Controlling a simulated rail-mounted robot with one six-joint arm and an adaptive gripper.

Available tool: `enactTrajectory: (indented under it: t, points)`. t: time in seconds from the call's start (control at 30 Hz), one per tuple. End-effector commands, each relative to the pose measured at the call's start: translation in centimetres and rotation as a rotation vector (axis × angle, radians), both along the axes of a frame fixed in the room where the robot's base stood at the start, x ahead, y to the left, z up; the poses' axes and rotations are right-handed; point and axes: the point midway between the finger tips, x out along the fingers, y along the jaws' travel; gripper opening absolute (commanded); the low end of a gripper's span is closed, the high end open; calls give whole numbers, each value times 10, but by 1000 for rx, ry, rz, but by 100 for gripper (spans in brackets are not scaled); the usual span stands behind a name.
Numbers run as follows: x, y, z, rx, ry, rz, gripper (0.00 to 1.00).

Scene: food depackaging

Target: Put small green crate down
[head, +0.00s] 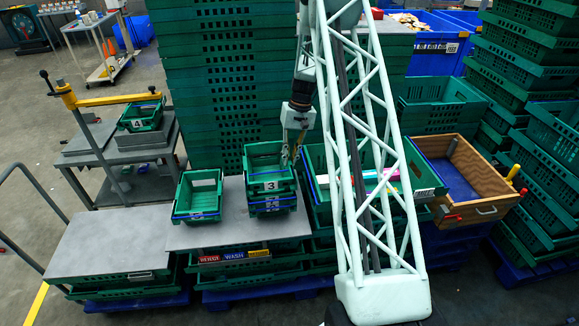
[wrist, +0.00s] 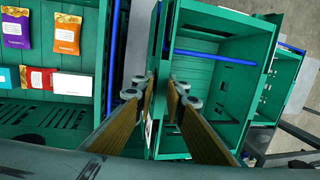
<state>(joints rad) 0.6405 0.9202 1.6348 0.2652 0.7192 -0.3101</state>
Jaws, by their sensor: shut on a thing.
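A small green crate labelled 3 (head: 270,185) is upright and empty, directly over another small green crate labelled 2 (head: 271,206). I cannot tell whether a slight gap separates them. My gripper (head: 293,156) reaches down at the right side of the upper crate. In the wrist view my gripper (wrist: 158,94) has one finger on each side of the crate's side wall and is shut on it. The wrist view looks into the open small crate (wrist: 208,62), with a blue bar along its edge. The wall's lower part is hidden between the fingers.
A small green crate (head: 198,196) stands to the left on the grey tabletop (head: 225,236). A larger green crate (head: 318,200) with colourful packets is close on the right, beside a wooden box (head: 470,180). Tall green crate stacks (head: 225,80) rise behind. Crate 4 (head: 140,116) sits on a trolley.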

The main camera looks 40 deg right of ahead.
Motion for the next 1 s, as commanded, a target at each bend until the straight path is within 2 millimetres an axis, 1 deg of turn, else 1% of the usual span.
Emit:
enactTrajectory:
  t: [0.13, 0.23, 0.6, 1.0]
  points:
    - [0, 0, -1, 0, 0, 0, 0]
    - [0, 0, -6, 1, 1, 0, 0]
    - [0, 0, -35, 1, 1, 1, 0]
    - [0, 0, -38, 0, 0, 0, 0]
